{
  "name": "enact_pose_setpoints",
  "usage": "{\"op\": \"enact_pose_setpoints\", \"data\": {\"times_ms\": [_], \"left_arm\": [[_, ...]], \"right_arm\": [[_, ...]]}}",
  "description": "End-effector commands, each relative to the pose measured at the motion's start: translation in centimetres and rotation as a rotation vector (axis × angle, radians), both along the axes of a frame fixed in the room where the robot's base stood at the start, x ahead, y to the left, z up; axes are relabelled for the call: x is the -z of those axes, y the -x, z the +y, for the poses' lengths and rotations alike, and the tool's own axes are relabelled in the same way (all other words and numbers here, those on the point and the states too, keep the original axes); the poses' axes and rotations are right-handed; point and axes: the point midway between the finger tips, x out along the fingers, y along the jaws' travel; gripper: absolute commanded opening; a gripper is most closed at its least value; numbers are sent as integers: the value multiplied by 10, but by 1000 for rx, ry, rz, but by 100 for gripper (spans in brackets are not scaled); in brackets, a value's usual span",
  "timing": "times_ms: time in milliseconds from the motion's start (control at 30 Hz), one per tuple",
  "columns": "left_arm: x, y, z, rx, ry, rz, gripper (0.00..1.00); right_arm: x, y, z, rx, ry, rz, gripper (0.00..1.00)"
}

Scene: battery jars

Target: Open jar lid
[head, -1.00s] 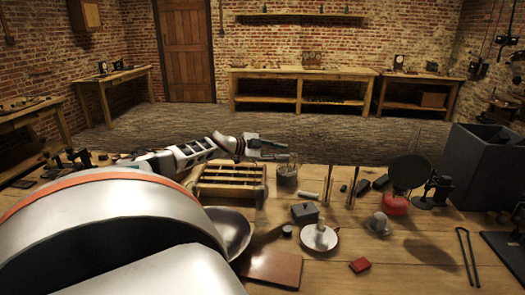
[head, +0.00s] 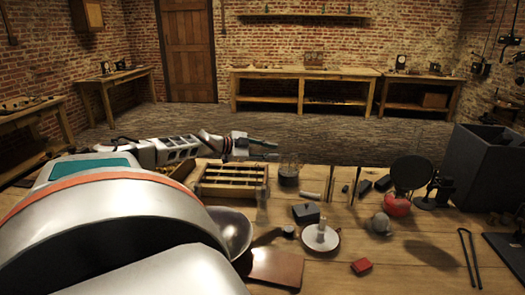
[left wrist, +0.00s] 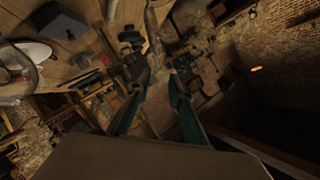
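A glass jar (head: 289,172) stands on the workbench just right of the wooden rack in the head view. Whether a lid sits on it is hard to tell. A taller clear glass vessel (head: 262,206) stands nearer, in front of the rack. My left gripper (head: 270,146) is in the air above and slightly left of the glass jar, its fingers pointing right. In the left wrist view its teal fingers (left wrist: 163,75) are spread apart, with nothing seen held between them. My right gripper is not in view.
The wooden rack (head: 232,194) lies under my left arm. A dark box (head: 306,213), a white dish (head: 320,238), a metal bowl (head: 231,232) and a brown board (head: 275,268) are nearer. Two upright rods and a dark round disc (head: 410,172) stand to the right.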

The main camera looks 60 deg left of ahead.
Motion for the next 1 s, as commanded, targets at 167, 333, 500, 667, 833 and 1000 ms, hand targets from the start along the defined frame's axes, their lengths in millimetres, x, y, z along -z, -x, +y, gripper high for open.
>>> {"op": "enact_pose_setpoints", "data": {"times_ms": [167,333,500,667,833,1000], "left_arm": [[-1,5,-1,3,-2,4,21],[-2,12,-1,5,2,2,21],[-4,20,0,5,3,3,21],[-7,27,2,4,2,3,21],[-9,32,3,3,-1,3,21],[-11,34,4,3,-1,1,21]], "right_arm": [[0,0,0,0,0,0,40],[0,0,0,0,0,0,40],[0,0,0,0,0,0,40],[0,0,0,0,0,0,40],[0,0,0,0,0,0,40],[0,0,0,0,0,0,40]]}}
